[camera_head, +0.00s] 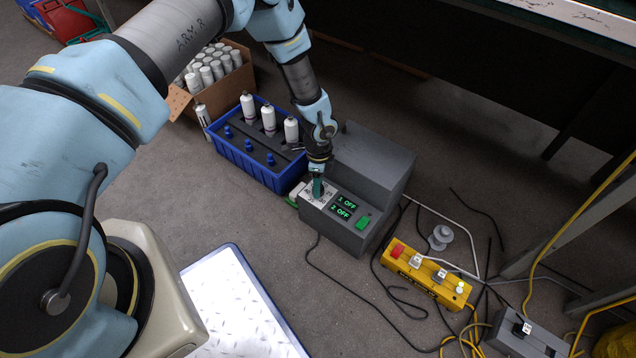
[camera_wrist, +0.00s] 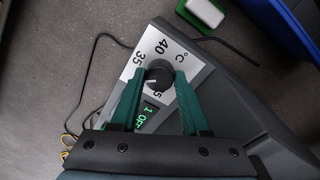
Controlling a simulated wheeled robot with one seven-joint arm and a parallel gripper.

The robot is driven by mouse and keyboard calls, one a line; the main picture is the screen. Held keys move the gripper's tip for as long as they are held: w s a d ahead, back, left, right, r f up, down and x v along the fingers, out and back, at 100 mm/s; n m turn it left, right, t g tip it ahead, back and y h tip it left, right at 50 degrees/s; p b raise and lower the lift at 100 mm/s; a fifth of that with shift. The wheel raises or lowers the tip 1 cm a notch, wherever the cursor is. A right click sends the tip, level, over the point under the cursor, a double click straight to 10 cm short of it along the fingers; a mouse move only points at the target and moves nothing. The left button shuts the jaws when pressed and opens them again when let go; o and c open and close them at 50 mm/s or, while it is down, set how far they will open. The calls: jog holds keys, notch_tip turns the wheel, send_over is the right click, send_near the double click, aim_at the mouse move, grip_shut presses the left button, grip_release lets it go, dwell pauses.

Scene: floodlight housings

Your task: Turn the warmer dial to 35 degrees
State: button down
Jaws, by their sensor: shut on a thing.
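The warmer (camera_head: 376,150) is a grey box on the floor, with a sloped front panel. A pale mark on the knob seems to point left in the wrist view, near the 35 side, but is small. My gripper (camera_wrist: 158,78) has its green fingers on both sides of the knob, shut on it. In the head view my gripper (camera_head: 318,187) comes down onto the panel's left end and hides the dial.
Two green displays (camera_head: 345,205) read 1 OFF and 2 OFF beside a green switch (camera_head: 363,222). A blue crate (camera_head: 243,165) with white bottles stands close on the left. A yellow control box (camera_head: 425,278) and loose cables lie on the right.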

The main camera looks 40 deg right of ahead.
jog(key=m, duration=0.3)
jog(key=shift+d+m, duration=0.1)
jog(key=shift+m, duration=0.3)
jog(key=shift+m+p, duration=0.4)
jog(key=shift+m, duration=1.5)
jog(key=shift+s, duration=0.1)
jog(key=shift+c, duration=1.9)
grip_release()
notch_tip(320, 180, up, 11)
jog(key=p, duration=0.2)
jog(key=shift+d+p, duration=0.25)
jog(key=shift+p, duration=0.15)
jog(key=shift+f, duration=0.1)
